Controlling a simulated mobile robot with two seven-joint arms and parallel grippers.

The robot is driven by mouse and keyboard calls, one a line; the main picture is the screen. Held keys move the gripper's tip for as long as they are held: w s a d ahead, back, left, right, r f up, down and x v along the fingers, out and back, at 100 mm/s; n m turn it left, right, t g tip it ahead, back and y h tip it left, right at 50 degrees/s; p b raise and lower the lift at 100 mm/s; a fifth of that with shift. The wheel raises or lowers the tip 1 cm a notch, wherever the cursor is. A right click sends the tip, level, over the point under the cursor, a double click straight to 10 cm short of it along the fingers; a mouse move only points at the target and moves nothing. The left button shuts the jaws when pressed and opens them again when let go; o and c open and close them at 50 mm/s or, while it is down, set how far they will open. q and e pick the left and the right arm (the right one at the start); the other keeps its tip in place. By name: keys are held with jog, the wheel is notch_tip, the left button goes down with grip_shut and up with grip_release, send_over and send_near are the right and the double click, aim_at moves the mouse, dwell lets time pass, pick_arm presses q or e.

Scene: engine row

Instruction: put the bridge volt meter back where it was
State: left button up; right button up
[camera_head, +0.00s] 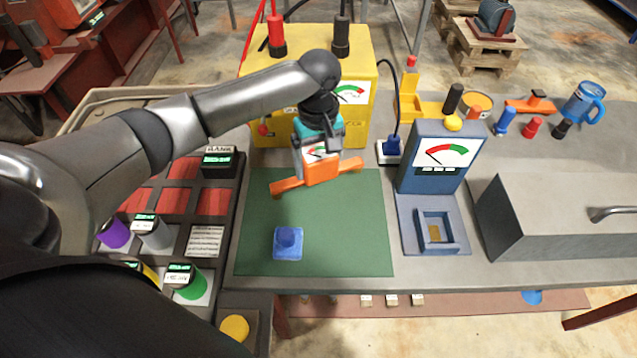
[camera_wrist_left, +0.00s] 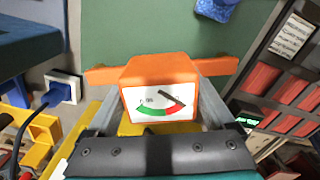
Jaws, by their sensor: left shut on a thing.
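The meter (camera_head: 322,171) is an orange block with a white, red-and-green dial and a long orange bar across its base. My left gripper (camera_head: 318,150) is shut on it and holds it over the back part of the green mat (camera_head: 350,240). In the left wrist view the meter (camera_wrist_left: 160,72) sits between the two grey fingers, its dial facing the camera. Whether its bar touches the mat is hard to tell. My right gripper is not in view.
A blue block (camera_head: 288,243) lies on the mat. A yellow meter box (camera_head: 365,70) stands behind, a blue tester (camera_head: 434,160) to the right, and a grey box (camera_head: 560,215) beyond. A tray with red compartments (camera_head: 174,202) is at left. The mat's right half is clear.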

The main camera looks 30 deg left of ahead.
aim_at(319, 152)
pick_arm(q)
notch_tip(319, 152, down, 6)
jog(key=shift+r+b, duration=0.1)
jog(key=shift+b, duration=0.5)
jog(key=shift+f, duration=0.2)
jog(key=shift+f, duration=0.15)
jog(key=o, duration=1.4)
jog(key=shift+o, duration=0.2)
notch_tip(319, 152, up, 12)
jog(key=shift+r+p, duration=0.2)
jog(key=shift+p, duration=1)
